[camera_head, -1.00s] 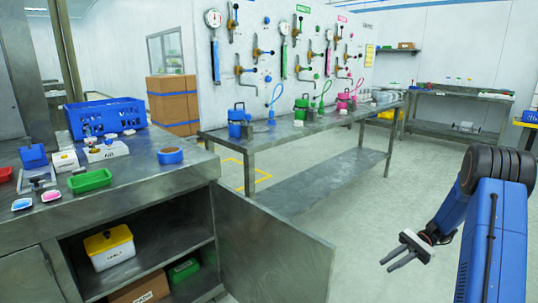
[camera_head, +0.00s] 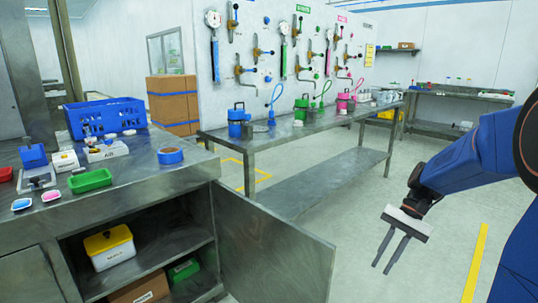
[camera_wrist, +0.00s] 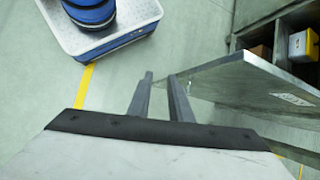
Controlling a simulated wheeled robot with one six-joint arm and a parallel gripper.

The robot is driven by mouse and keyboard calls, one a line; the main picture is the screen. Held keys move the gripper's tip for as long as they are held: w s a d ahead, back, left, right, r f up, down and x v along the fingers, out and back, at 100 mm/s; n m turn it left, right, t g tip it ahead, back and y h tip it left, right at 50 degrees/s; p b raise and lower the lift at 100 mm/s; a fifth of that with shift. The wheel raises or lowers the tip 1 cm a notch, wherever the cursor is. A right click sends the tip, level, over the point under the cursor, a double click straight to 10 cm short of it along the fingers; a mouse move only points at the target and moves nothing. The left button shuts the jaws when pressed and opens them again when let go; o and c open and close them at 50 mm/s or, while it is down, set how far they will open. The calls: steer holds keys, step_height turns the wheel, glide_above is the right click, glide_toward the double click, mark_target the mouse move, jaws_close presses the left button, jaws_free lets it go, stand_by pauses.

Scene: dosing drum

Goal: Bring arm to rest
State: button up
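My gripper (camera_head: 381,269) hangs over open floor at the lower right of the head view, to the right of the open cabinet door. Its two grey fingers point down and slightly left. They stand apart with nothing between them. The wrist view also shows the empty gripper (camera_wrist: 160,77), with floor visible between the fingers. My blue arm reaches in from the right edge of the head view, bent at the wrist.
The open cabinet door (camera_head: 275,250) juts out left of my gripper; in the wrist view the door (camera_wrist: 245,85) is close to the right finger. A steel workbench (camera_head: 130,185) stands left, a long steel table (camera_head: 290,140) behind.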

steer(key=s+a+r+n+t+h, duration=0.1)
steer(key=s+r+n+t+h, duration=0.1)
steer(key=s, duration=0.7)
steer(key=s+a+r+n+t+h, duration=0.2)
steer(key=s+n+t, duration=0.3)
steer(key=s, duration=0.5)
steer(key=shift+s+r+t+h, duration=0.35)
steer(key=shift+t+h, duration=0.25)
steer(key=shift+h, duration=0.2)
steer(key=shift+w+a, duration=0.1)
